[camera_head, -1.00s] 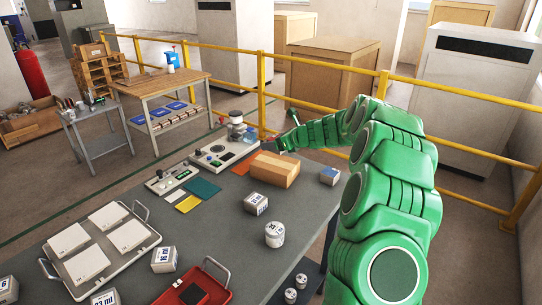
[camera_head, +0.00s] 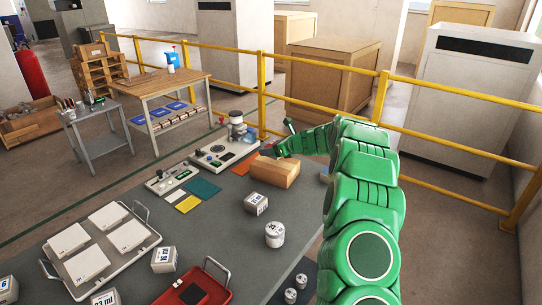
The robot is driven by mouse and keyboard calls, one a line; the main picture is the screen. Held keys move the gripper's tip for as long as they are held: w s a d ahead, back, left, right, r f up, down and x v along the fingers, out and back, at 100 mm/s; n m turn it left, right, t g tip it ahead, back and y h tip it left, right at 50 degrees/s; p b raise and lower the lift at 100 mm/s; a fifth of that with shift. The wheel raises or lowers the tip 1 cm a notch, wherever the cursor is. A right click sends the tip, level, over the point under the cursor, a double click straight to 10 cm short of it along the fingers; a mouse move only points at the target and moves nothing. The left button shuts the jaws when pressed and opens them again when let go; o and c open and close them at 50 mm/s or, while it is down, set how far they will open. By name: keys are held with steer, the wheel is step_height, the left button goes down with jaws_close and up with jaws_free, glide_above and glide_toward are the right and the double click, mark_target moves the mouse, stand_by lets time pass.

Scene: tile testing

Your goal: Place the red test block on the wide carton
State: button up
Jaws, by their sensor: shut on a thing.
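The wide carton (camera_head: 275,173) is a brown cardboard box with a lighter tape strip, lying on the grey table right of the orange sheet. My gripper (camera_head: 268,151) is at the far end of my green arm, at the carton's back left edge in the picture. It is shut on the red test block (camera_head: 264,153), of which only a small reddish patch shows at the fingertips. The block is mostly hidden by the gripper, and I cannot tell whether it touches the carton.
Test devices (camera_head: 215,151) and coloured sheets (camera_head: 203,189) lie left of the carton. White weights (camera_head: 274,234), a tile tray (camera_head: 150,243) and a red tray (camera_head: 205,290) are nearer. My arm covers the table's right side. A yellow railing (camera_head: 262,95) runs behind.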

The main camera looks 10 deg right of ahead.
mark_target(271, 160)
steer(key=shift+f, duration=1.65)
steer(key=shift+f, duration=0.1)
steer(key=o, duration=1.3)
steer(key=shift+f, duration=0.15)
steer(key=shift+o, duration=0.2)
